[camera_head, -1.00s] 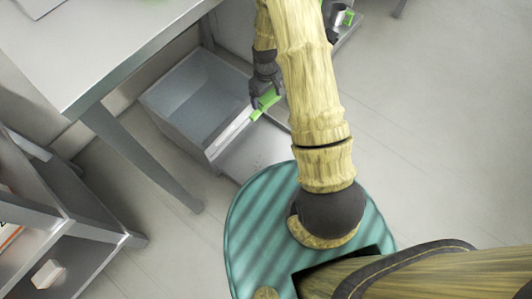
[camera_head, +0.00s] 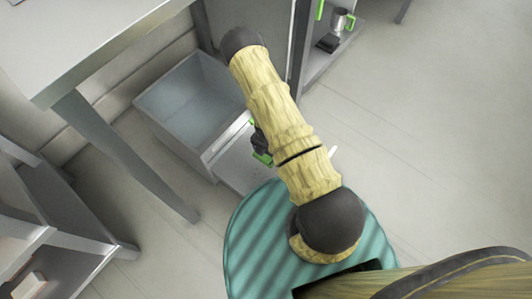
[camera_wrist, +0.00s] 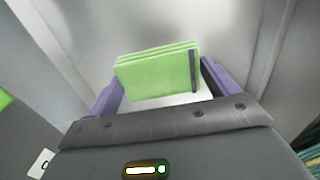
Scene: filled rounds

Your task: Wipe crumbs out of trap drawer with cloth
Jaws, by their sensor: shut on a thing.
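The grey drawer (camera_head: 158,121) stands open beside the table, its deep box looking bare; I cannot make out crumbs. A pale flat panel (camera_head: 232,172) lies low in front of it; I cannot tell whether it is part of the drawer. My gripper (camera_head: 262,146) is over this panel, mostly hidden by my arm in the head view. In the wrist view my gripper (camera_wrist: 158,80) is shut on a light green folded cloth (camera_wrist: 150,72) with a dark stripe at one end, between purple fingers. Pale grey surfaces lie beyond the cloth.
A grey table (camera_head: 75,50) with a slanting leg (camera_head: 125,155) is at the left. A shelf unit (camera_head: 85,265) stands at lower left. A cabinet at the top holds a metal cup (camera_head: 339,19) on a shelf. The floor (camera_head: 440,140) at right is clear.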

